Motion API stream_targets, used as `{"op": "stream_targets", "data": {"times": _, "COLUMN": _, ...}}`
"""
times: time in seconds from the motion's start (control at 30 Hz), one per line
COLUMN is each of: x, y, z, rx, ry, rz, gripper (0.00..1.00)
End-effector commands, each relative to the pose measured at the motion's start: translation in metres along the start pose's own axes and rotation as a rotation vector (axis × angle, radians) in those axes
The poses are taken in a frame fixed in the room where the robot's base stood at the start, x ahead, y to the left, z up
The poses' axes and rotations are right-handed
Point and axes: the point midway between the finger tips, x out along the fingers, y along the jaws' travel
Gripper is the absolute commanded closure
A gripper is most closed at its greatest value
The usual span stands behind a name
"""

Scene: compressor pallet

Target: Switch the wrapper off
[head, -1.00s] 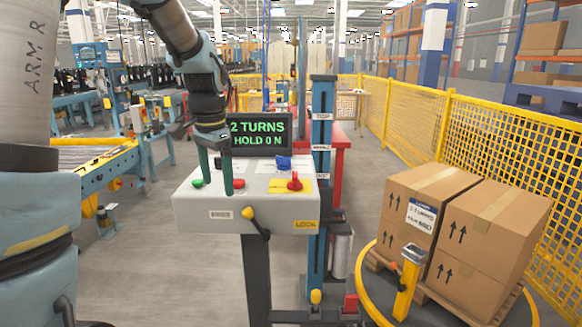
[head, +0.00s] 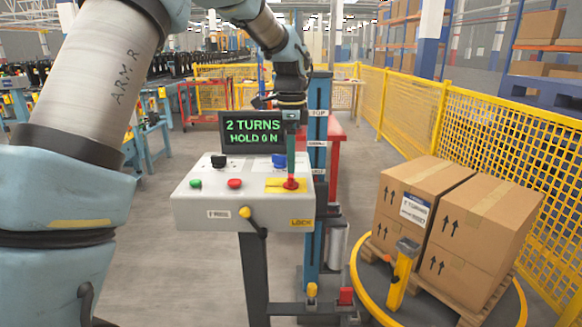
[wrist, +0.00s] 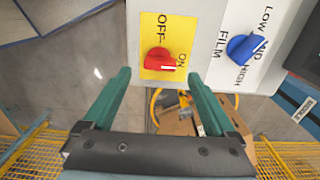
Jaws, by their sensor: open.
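The wrapper's control box (head: 190,210) stands on a post in the head view. The red rotary switch (head: 290,184) sits on a yellow plate (head: 272,187) at its right. In the wrist view the red switch (wrist: 158,60) lies between OFF and ON labels, and its white mark points to the ON side. My gripper (wrist: 161,78) is open and empty, its green fingers on either side of the switch's line. In the head view my gripper (head: 291,168) hangs right above the switch, hiding part of it. I cannot tell whether it touches.
A blue FILM knob (wrist: 243,47) is close to the switch; a black knob (head: 218,160), green button (head: 195,183) and red button (head: 235,183) are further left. A yellow-tipped lever (head: 246,213) is on the front. Boxes (head: 465,215) stand on the turntable at right; the screen (head: 252,132) reads 2 TURNS.

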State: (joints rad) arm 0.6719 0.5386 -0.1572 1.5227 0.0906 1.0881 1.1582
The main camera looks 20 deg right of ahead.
Motion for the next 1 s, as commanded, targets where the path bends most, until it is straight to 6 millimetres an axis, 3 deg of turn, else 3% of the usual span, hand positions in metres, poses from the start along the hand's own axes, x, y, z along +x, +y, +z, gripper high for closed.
{"op": "stream_targets", "data": {"times": 0.13, "x": 0.022, "y": 0.001, "z": 0.0, "rx": 0.0, "ry": -0.001, "rz": 0.003, "gripper": 0.09}}
{"op": "stream_targets", "data": {"times": 0.3, "x": 0.036, "y": 0.0, "z": 0.0, "rx": -0.001, "ry": 0.0, "rz": 0.0, "gripper": 0.09}}
{"op": "stream_targets", "data": {"times": 0.63, "x": 0.04, "y": 0.0, "z": 0.0, "rx": -0.001, "ry": 0.0, "rz": -0.001, "gripper": 0.09}}
{"op": "stream_targets", "data": {"times": 1.0, "x": 0.039, "y": 0.0, "z": 0.0, "rx": -0.001, "ry": 0.0, "rz": -0.001, "gripper": 0.5}}
